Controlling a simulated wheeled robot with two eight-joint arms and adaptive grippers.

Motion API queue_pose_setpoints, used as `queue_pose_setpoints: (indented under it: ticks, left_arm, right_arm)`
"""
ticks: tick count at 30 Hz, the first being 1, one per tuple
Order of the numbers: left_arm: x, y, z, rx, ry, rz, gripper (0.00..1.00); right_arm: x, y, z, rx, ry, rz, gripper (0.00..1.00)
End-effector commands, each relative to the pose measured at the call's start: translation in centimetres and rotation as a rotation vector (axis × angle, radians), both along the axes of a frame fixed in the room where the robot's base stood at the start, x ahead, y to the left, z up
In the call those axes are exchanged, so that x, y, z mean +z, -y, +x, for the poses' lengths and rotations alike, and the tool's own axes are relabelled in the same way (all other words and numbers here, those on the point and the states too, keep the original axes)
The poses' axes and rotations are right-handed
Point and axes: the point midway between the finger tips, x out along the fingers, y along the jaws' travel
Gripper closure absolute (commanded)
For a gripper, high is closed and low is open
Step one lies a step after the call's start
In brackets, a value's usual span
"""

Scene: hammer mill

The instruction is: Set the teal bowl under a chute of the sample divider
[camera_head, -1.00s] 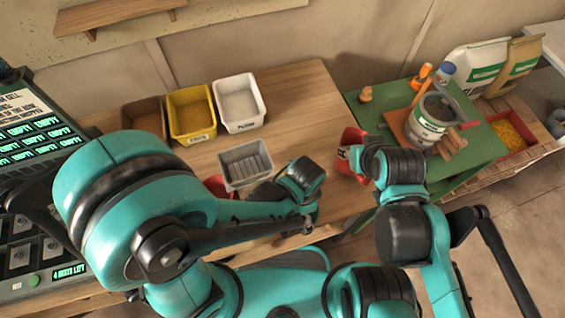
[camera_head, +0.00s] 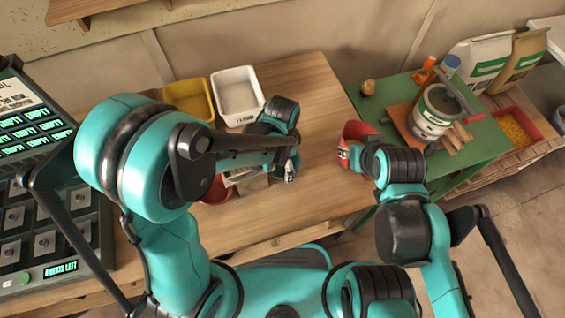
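I cannot make out a teal bowl; my teal arms hide part of the table. The grey slotted thing, likely the sample divider (camera_head: 252,184), stands on the wooden table, mostly hidden behind my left arm. A red container (camera_head: 216,190) shows at its left side. My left gripper (camera_head: 290,170) hangs just right of the divider, pointing down; its fingers are too small and dark to read. My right gripper (camera_head: 352,158) is at a red labelled container (camera_head: 357,131) by the table's right edge; its fingers are hidden, so its grip is unclear.
Yellow (camera_head: 188,97) and white (camera_head: 238,95) bins stand at the back of the table. A green table (camera_head: 470,165) at right carries a white-labelled bucket (camera_head: 432,115). A control panel (camera_head: 40,190) is at left. The table's middle right is clear.

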Motion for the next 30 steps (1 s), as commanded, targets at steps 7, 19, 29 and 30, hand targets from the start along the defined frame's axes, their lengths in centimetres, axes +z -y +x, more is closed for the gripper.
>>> queue_pose_setpoints:
  ticks: [7,19,29,30]
  left_arm:
    - [0.0,0.0,0.0,0.0,0.0,0.0,0.4]
    - [-0.1,0.0,-0.1,0.0,0.0,0.0,0.0]
    - [3.6,0.0,-0.1,0.0,0.0,0.0,0.0]
    - [4.5,0.0,-0.1,0.0,0.0,0.0,0.0]
  right_arm:
    - [0.0,0.0,0.0,0.0,0.0,0.0,0.6]
    - [-0.1,0.0,0.0,0.0,0.0,0.0,0.6]
    - [1.7,0.0,0.0,0.0,0.0,0.0,0.6]
    - [2.1,0.0,0.0,0.0,0.0,0.0,0.6]
